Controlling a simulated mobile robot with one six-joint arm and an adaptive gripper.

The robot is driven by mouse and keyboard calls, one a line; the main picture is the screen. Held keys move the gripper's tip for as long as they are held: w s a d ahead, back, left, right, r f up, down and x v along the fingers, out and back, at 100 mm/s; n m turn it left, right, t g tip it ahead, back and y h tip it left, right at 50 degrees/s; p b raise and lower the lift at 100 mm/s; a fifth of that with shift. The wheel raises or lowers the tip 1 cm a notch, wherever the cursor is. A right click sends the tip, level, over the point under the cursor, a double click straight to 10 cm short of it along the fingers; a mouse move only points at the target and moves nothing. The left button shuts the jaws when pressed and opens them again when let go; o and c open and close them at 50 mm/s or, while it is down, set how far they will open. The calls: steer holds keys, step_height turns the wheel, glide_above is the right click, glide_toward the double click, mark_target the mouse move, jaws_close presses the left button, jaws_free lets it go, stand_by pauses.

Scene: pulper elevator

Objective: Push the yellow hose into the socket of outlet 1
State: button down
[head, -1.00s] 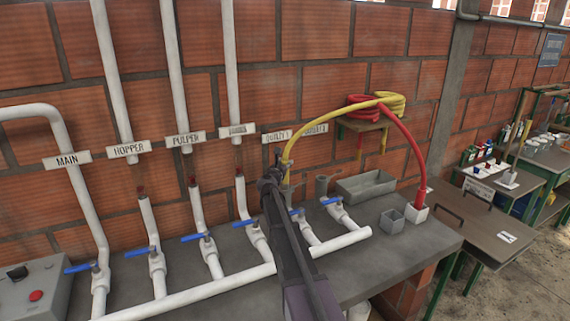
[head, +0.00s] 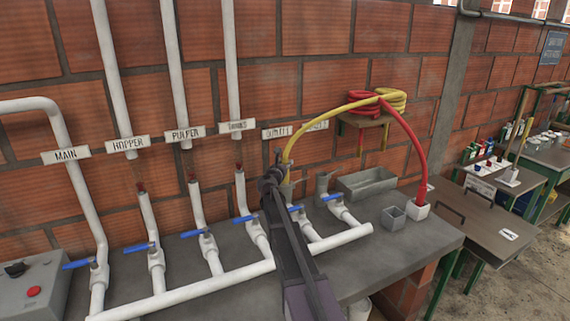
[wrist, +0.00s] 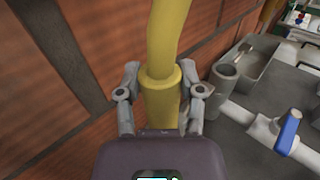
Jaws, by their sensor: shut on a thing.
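The yellow hose (head: 322,113) arches from the shelf at the back down to my gripper (head: 279,176). In the wrist view my gripper (wrist: 160,88) is shut on the thicker yellow end sleeve of the hose (wrist: 161,108), one finger on each side, and the hose stands nearly upright. The lower end of the sleeve is hidden behind my gripper body. The outlet 1 sign (head: 277,132) is on the wall just above. The socket of outlet 1 is mostly hidden by my gripper and arm, so I cannot tell whether the hose end is in it.
The grey open socket of outlet 2 (wrist: 226,76) stands close to the right. Blue-handled valves and white pipes lie to the left.

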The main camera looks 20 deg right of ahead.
steer(key=shift+f, duration=0.2)
steer(key=shift+c, duration=0.8)
jaws_free()
steer(key=shift+s+a, duration=0.1)
steer(key=v, duration=1.2)
